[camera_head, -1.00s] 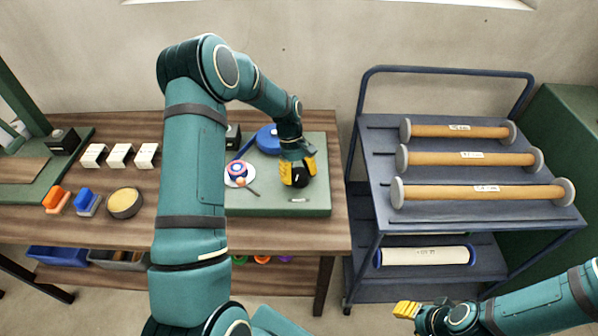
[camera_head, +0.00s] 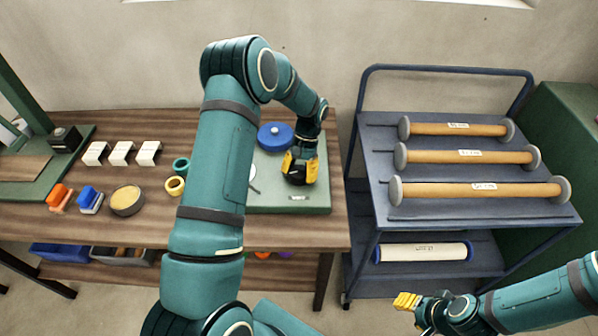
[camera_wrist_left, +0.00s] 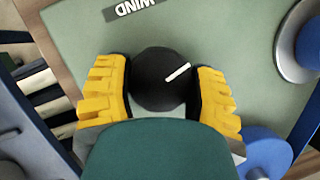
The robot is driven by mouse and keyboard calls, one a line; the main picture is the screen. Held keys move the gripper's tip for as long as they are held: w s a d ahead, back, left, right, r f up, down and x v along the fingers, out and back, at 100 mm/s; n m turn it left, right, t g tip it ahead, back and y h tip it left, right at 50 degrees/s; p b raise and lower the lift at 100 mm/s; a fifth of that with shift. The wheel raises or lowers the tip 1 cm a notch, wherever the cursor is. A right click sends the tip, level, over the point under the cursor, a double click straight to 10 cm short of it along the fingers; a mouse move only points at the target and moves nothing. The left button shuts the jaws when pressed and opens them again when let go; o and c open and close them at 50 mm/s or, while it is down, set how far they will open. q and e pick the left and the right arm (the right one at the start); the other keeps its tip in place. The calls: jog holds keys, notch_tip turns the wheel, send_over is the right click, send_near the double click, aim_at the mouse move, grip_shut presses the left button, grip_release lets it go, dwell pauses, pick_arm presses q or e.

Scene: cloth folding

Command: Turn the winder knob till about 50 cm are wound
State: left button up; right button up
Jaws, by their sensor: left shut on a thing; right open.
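My left gripper (camera_head: 300,168) points down at the right part of the green winder board (camera_head: 318,206). In the left wrist view the black round knob (camera_wrist_left: 158,80) with a white pointer line sits between its yellow fingers (camera_wrist_left: 160,92), and the gripper is shut on it. The pointer slants toward the upper right. A "WIND" label (camera_wrist_left: 135,8) is by the knob. A blue reel (camera_head: 274,136) stands behind the gripper. Another blue reel on a pale disc (camera_wrist_left: 308,48) shows at the wrist view's right. My right gripper (camera_head: 406,302) is open and empty at the lower right.
My left arm hides part of the board and table. A blue-grey cart (camera_head: 375,185) with wrapped rolls stands to the right. White blocks (camera_head: 122,153), a round tin (camera_head: 126,200), a green ring (camera_head: 181,165) and a yellow ring (camera_head: 175,186) lie on the wooden table (camera_head: 90,228).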

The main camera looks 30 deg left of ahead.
pick_arm(q)
jog(key=m+y, duration=0.1)
jog(key=m, duration=0.3)
jog(key=shift+m+y, duration=0.3)
jog(key=shift+y, duration=0.1)
jog(key=shift+m+t+y, duration=0.6)
jog(key=shift+m+y, duration=0.2)
jog(key=shift+m, duration=1.5)
jog(key=o, duration=1.2)
jog(key=shift+o, duration=0.2)
jog(key=v, duration=1.2)
jog(key=shift+s, duration=0.1)
